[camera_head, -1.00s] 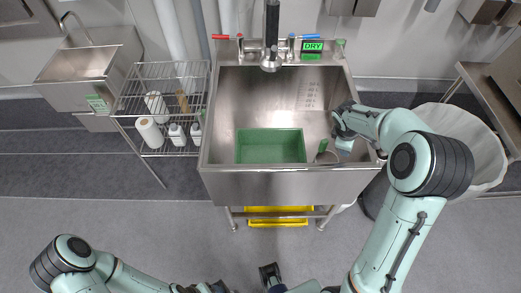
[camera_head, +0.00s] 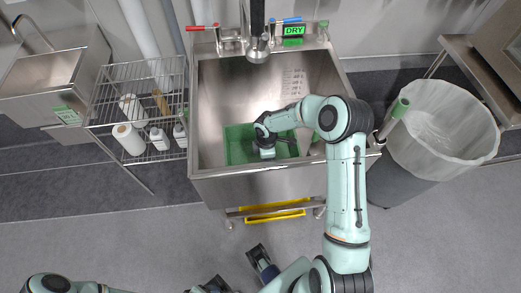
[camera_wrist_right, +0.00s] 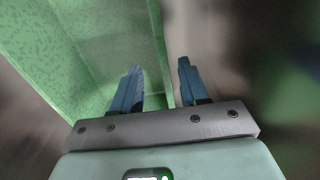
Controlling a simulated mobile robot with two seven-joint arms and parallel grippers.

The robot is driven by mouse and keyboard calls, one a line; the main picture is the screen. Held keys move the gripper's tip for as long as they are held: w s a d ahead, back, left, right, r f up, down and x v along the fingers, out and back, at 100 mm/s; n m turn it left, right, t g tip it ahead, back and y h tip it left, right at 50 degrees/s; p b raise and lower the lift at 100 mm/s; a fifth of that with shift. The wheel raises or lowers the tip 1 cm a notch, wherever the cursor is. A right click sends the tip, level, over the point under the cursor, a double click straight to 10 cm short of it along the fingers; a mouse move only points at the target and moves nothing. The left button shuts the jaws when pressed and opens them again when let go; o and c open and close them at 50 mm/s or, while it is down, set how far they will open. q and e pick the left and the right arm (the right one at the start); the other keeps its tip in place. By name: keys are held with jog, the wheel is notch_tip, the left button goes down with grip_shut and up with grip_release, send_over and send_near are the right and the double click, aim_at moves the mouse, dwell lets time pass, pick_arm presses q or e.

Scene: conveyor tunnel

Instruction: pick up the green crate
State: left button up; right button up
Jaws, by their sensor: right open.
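The green crate (camera_head: 239,145) sits in the front left part of the steel sink basin (camera_head: 225,85). My right gripper (camera_head: 265,142) is over the crate and hides part of it. In the right wrist view, the blue fingers of the right gripper (camera_wrist_right: 160,82) are apart, with the crate's wall (camera_wrist_right: 158,45) running up to the gap between them. I cannot tell whether the fingers touch the wall. The left arm lies along the bottom edge of the head view; its gripper's jaws cannot be made out there.
A faucet (camera_head: 257,45) hangs over the back of the sink. A wire rack (camera_head: 135,85) with bottles and a paper roll stands left. A lined bin (camera_head: 440,125) stands right. A green-topped upright (camera_head: 399,107) is at the sink's right side.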

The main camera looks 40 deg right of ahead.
jog(key=shift+a+f+b, duration=0.2)
jog(key=shift+f, duration=1.2)
jog(key=shift+a+f+b, duration=0.15)
jog(key=shift+f, duration=1.2)
jog(key=shift+r, duration=0.1)
grip_shut()
